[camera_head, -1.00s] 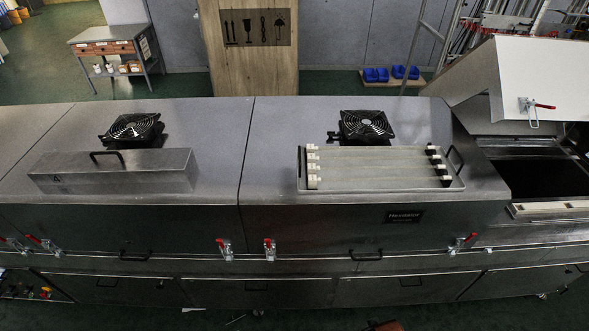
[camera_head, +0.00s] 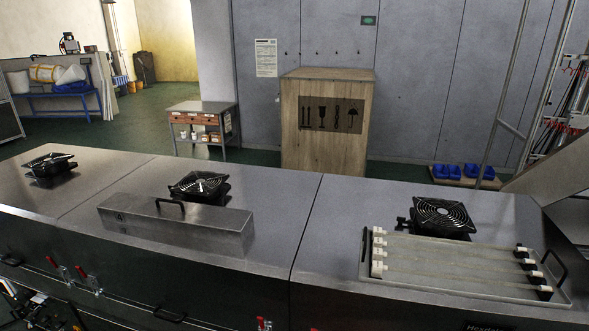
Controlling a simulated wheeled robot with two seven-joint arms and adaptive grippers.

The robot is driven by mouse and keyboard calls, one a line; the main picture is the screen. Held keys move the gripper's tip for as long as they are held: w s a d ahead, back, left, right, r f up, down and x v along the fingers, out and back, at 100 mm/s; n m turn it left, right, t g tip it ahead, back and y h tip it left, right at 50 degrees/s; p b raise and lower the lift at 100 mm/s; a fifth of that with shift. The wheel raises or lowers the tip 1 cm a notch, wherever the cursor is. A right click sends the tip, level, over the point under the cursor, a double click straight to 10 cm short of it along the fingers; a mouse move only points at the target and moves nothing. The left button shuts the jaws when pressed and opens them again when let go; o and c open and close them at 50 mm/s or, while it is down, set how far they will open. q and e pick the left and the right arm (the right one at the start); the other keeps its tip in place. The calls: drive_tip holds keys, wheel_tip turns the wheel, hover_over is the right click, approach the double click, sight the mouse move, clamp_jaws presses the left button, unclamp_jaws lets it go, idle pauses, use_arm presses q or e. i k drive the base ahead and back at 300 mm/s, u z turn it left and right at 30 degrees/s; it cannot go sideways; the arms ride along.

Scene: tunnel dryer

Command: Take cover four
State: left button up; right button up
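Black fans (camera_head: 200,186), (camera_head: 441,217) and (camera_head: 50,167) stand on the dryer top (camera_head: 285,215). Red-handled latches (camera_head: 87,279) line its front. Behind stand a wooden crate (camera_head: 300,128), a small side table (camera_head: 200,118) and blue bins (camera_head: 463,171).

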sight(222, 225)
drive_tip(key=u, duration=1.15)
drive_tip(key=i, duration=0.6)
drive_tip(key=u, duration=0.2)
